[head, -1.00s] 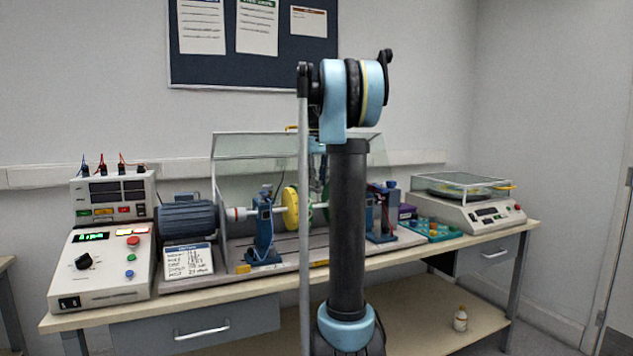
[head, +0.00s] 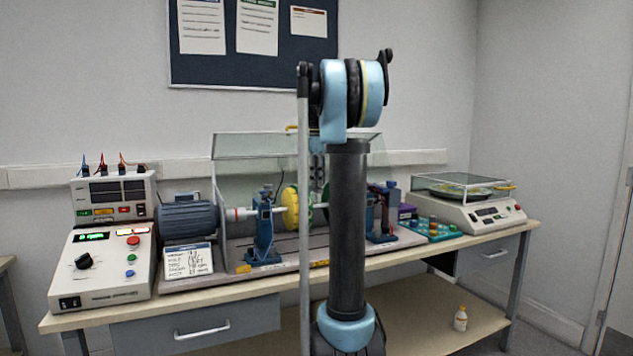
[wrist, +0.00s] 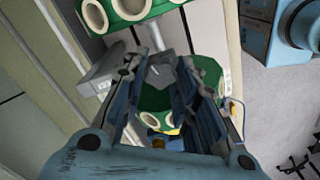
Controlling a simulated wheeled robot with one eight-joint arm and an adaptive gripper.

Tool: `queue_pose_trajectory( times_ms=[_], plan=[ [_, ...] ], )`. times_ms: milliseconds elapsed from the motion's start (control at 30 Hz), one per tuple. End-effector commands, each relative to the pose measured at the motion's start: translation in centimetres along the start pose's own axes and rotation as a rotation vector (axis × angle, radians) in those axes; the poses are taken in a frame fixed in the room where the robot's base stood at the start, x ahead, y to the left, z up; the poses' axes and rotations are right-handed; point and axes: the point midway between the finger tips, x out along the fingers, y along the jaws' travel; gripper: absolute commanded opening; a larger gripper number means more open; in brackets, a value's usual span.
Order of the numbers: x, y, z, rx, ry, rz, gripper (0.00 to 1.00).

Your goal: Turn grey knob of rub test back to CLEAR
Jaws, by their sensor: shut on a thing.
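In the wrist view my gripper (wrist: 168,80) is shut on a small grey piece that I take for the grey knob (wrist: 163,70). Both fingers reach to either side of it, and its pointer and any CLEAR mark cannot be read. A green disc with pale-rimmed holes (wrist: 150,97) lies around and behind the fingertips. A light grey block (wrist: 104,74) is just left of them. In the head view my arm hides the gripper and the knob, which lie behind it near the rotor rig.
The bench holds a control box (head: 102,262), a blue motor (head: 187,218), a yellow disc (head: 290,207) on the shaft, a clear hood (head: 238,150) and a balance (head: 468,212). A second green disc with holes (wrist: 118,10) is close above the gripper in the wrist view.

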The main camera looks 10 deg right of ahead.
Motion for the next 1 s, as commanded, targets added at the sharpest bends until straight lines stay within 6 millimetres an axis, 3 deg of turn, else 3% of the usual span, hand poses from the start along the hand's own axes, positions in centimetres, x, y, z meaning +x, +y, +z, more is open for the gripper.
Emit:
queue_pose_trajectory(
  times_ms=[600, 1000],
  plan=[
    [-0.05, 0.24, -0.04, -0.583, -0.001, 0.005, 0.03],
    [-0.06, 0.25, -0.06, -0.884, -0.001, 0.006, 0.03]
  ],
)
